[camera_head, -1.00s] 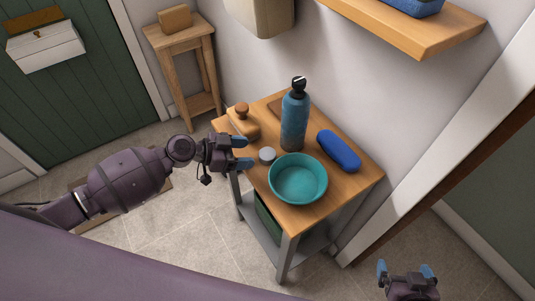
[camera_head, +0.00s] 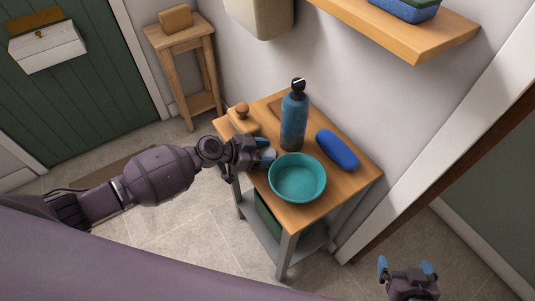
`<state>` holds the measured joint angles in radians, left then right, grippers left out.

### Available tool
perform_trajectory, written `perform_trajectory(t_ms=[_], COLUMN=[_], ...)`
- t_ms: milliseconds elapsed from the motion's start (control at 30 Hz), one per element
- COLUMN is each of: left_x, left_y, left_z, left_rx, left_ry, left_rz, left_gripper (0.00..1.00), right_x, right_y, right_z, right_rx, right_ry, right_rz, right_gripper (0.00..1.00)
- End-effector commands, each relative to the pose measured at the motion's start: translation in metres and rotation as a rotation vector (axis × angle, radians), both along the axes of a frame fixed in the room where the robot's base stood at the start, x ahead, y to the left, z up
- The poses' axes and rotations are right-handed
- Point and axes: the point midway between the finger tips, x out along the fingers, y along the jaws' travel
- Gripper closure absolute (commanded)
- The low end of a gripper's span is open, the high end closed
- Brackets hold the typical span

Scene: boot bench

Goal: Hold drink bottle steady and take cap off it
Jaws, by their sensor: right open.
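The drink bottle (camera_head: 293,122) stands upright on the wooden top of the small bench (camera_head: 301,215). It is blue, with a black cap (camera_head: 298,87) on top. My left gripper (camera_head: 265,153) is low over the bench top, left of the bottle and apart from it, by the teal bowl's left rim. It covers the spot where a small grey round thing lay; whether its fingers hold that thing, I cannot tell. My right gripper (camera_head: 406,267) is open and empty at the bottom right, away from the bench.
The teal bowl (camera_head: 297,178) stands in front of the bottle. A dark blue oblong case (camera_head: 338,150) lies to its right. A wooden brush-like thing with a knob (camera_head: 242,112) is at the back left. A wall shelf (camera_head: 420,35) juts out above right.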

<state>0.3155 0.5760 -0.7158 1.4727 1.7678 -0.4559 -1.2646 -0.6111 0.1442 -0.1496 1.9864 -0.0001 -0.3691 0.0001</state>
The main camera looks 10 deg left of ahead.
Motion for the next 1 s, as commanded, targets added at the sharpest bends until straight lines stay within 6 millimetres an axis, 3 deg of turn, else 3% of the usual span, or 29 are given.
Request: perform_trajectory(t_ms=[33,200,567,767,1000], left_x=[0.000,0.000,0.000,0.001,0.000], left_y=[0.000,0.000,0.000,0.001,0.001], left_z=[0.000,0.000,0.004,0.032,0.092], left_rx=[0.000,0.000,0.000,0.002,0.003], left_ry=[0.000,0.000,-0.001,-0.006,-0.007], left_rz=[0.000,0.000,0.000,-0.001,-0.002], left_gripper=[0.50,0.72,0.75,0.75,0.75], right_x=[0.000,0.002,0.011,0.013,0.012], right_y=[0.000,0.000,0.002,0.003,0.002], right_z=[0.000,0.001,0.009,0.019,0.033], right_rx=[0.000,0.000,0.002,0.003,0.003], right_ry=[0.000,-0.004,-0.026,-0.034,-0.035], right_rz=[0.000,0.000,0.005,0.005,0.003], right_gripper=[0.02,0.02,0.02,0.02,0.02])
